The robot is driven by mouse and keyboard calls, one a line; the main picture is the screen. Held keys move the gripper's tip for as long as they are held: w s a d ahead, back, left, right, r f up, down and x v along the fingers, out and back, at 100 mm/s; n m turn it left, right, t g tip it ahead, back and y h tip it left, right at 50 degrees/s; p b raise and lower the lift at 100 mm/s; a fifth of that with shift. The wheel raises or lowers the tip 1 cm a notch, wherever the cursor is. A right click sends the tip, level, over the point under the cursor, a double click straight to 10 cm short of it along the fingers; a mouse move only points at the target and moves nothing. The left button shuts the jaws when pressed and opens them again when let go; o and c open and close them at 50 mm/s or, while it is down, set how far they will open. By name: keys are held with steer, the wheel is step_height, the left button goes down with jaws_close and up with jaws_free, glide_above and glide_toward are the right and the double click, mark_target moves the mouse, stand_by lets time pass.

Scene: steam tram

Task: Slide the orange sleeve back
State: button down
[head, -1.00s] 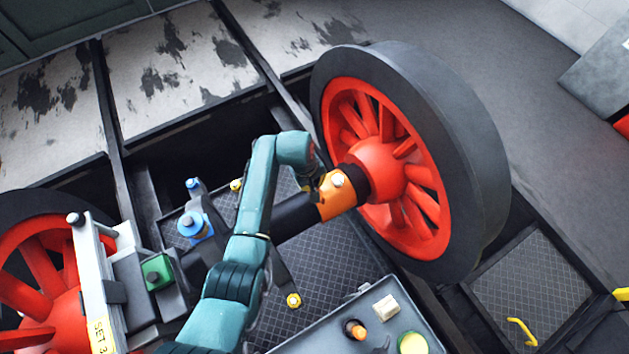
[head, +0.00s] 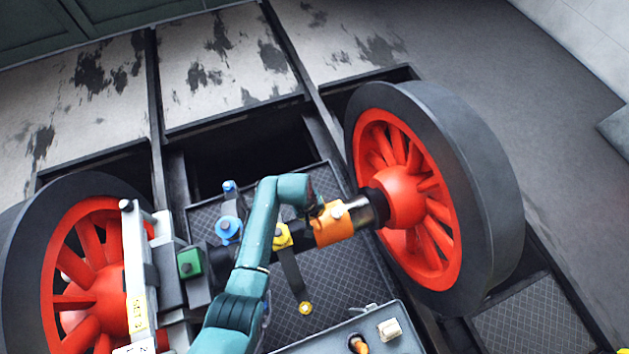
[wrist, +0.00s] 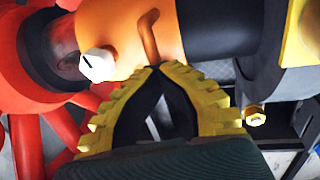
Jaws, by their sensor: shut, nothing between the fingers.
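The orange sleeve (head: 331,232) sits around the axle, left of the right-hand wheel's hub, with shiny bare metal (head: 372,206) between sleeve and hub. A white hex-headed knob (head: 337,210) stands on it. In the wrist view the sleeve (wrist: 128,30) shows with the knob (wrist: 97,65) and a curved orange handle (wrist: 149,38). My gripper (wrist: 155,68) is shut and empty. Its yellow ribbed fingertips meet at the sleeve's edge, just below the handle; I cannot tell whether they touch it. In the head view my gripper (head: 316,212) is partly hidden behind my arm.
A yellow block (head: 284,237) is on the axle left of the sleeve. Red spoked wheels (head: 440,190) stand at both ends. A blue fixture (head: 229,228) and green box (head: 190,262) lie left of my arm. A grey tray (head: 330,340) is in front.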

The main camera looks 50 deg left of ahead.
steer(key=shift+s+d+f, duration=0.15)
steer(key=shift+f, duration=0.1)
steer(key=c, duration=1.1)
jaws_free()
steer(key=shift+r, duration=0.15)
steer(key=shift+r, duration=0.2)
steer(key=r, duration=0.3)
steer(key=s+r, duration=0.1)
steer(key=r, duration=0.3)
steer(key=s+a+r, duration=0.1)
steer(key=r, duration=0.3)
steer(key=shift+r, duration=0.2)
